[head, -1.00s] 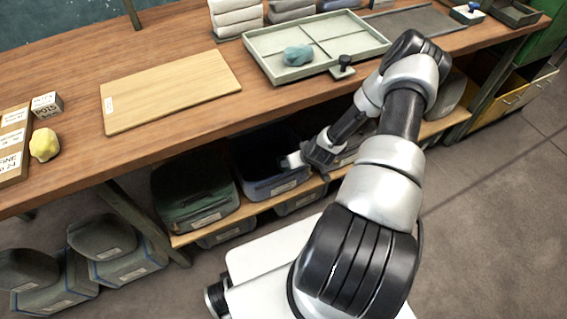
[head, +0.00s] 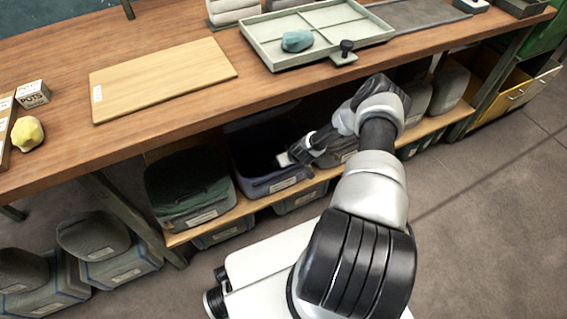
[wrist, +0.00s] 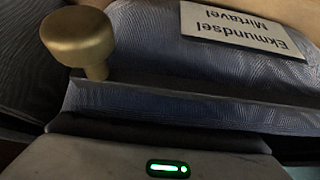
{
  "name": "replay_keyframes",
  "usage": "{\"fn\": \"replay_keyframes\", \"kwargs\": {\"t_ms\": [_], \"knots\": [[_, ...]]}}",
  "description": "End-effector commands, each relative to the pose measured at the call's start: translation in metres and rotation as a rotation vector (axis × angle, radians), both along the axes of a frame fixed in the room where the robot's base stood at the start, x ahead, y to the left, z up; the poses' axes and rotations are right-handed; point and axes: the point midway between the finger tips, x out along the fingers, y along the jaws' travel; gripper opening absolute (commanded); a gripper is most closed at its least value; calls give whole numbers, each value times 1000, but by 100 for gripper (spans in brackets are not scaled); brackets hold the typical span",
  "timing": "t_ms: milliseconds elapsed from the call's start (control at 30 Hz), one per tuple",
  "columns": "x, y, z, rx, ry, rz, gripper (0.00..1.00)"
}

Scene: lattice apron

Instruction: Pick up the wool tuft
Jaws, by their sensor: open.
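Two tuft-like lumps show in the head view, and I cannot tell which is the wool tuft. A teal lump (head: 297,41) lies in the divided pale tray on the bench. A yellow lump (head: 27,134) lies at the bench's left end. My gripper (head: 288,158) is below the bench top, at the opening of a blue-grey bin (head: 272,187) on the lower shelf. It is open, and no tuft shows at it. The wrist view shows a bin's blue-grey front with a label (wrist: 244,28). The bin's inside is dark and its contents are hidden.
The pale tray (head: 262,57) and a wooden board (head: 160,78) are on the bench (head: 60,60). A green-grey bin (head: 190,190) stands left of the blue-grey one. A brass knob (wrist: 77,38) is close in the wrist view. The bench edge overhangs the shelf.

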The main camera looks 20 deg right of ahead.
Motion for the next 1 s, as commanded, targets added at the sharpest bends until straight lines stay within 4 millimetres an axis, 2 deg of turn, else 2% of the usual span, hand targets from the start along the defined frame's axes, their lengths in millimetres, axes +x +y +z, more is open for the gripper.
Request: {"fn": "replay_keyframes", "kwargs": {"t_ms": [33, 100, 367, 467, 633, 1000], "knots": [[4, 1, -9, 0, -1, 0, 65], [7, 0, -13, 0, 0, 0, 65], [10, 0, -14, -1, 0, -1, 65], [10, 0, -14, -1, 0, -1, 52], [10, 0, -14, -1, 0, -1, 23], [11, -1, -9, -2, -1, 1, 22]]}}
